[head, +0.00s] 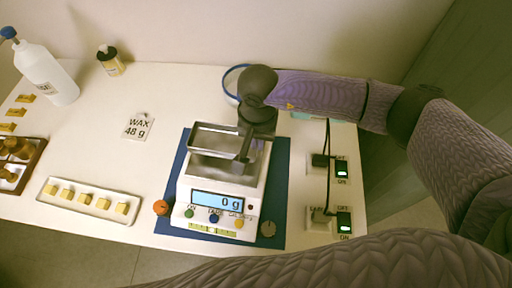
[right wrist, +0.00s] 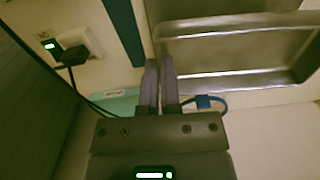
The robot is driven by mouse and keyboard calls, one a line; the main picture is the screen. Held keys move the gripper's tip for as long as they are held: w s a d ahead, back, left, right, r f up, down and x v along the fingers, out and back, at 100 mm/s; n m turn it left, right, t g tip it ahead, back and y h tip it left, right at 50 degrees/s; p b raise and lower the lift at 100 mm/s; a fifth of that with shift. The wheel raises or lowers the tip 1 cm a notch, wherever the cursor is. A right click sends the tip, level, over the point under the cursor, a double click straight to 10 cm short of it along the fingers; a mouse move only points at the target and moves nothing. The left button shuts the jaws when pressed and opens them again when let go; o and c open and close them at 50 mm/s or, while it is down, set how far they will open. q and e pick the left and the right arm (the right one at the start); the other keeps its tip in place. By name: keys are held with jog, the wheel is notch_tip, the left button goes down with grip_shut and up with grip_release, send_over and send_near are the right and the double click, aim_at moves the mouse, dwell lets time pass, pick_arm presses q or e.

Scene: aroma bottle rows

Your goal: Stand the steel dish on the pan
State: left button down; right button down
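The digital scale (head: 213,203) stands on a blue mat (head: 168,221) and its display reads 0 g. Its steel pan (head: 222,170) shows on top. The steel dish (head: 212,139), a shallow rectangular tray, is over the pan, with a small gap seeming to show between them. My right gripper (head: 245,150) points down at the dish's right part. In the right wrist view, its two fingers (right wrist: 160,85) are close together at the wall of the dish (right wrist: 235,50) and look shut on it. The exact contact is partly hidden. My left gripper is not in view.
A wax card (head: 139,126) reads 48 g. A tray of yellow blocks (head: 88,201) lies at front left, near a wooden rack (head: 30,165). A white bottle (head: 45,73) and a small bottle (head: 110,61) stand behind. Power switches (head: 342,170) and cables are at right.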

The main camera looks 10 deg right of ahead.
notch_tip(320, 180, down, 3)
jog(key=shift+f+b, duration=0.2)
jog(key=shift+b, duration=0.2)
jog(key=shift+f, duration=0.3)
jog(key=c, duration=0.8)
grip_release()
jog(key=shift+c, duration=0.2)
jog(key=shift+r, duration=0.25)
notch_tip(320, 180, up, 12)
jog(key=p, duration=0.2)
jog(key=shift+d, duration=0.1)
